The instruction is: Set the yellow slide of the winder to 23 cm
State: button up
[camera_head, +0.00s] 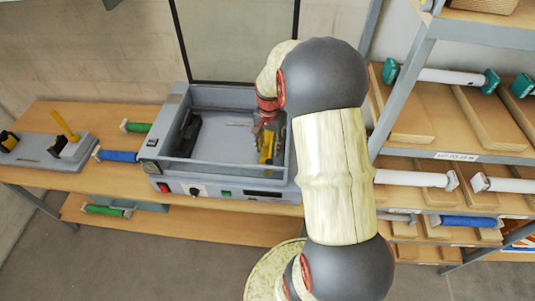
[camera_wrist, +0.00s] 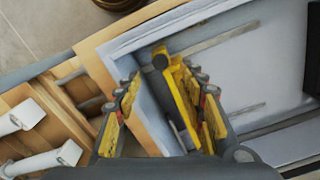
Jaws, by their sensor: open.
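The winder (camera_head: 222,160) is a grey open-topped box with a raised lid, standing on the wooden bench. A yellow slide (camera_wrist: 181,92) shows in the wrist view as a narrow bar with a dark round end, standing near the box's side wall. My gripper (camera_head: 267,140) reaches down into the right part of the box. In the wrist view my gripper (camera_wrist: 168,84) is open, with its yellow-padded fingers on either side of the slide. I cannot tell whether they touch it. In the head view my arm and fingers largely hide the slide. No centimetre scale is readable.
A black block (camera_head: 188,132) sits at the box's left inside. Slots run along its floor. The front panel has a red switch (camera_head: 163,187) and a knob. A grey device with a yellow lever (camera_head: 66,125) stands left. Shelves with white rolls (camera_head: 416,178) stand right.

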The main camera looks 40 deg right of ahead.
aim_at(268, 161)
jog(key=shift+f+p, duration=0.55)
jog(key=shift+f, duration=3.35)
jog(key=shift+c, duration=1.1)
jog(key=c, duration=0.7)
jog(key=shift+w, duration=0.1)
grip_shut()
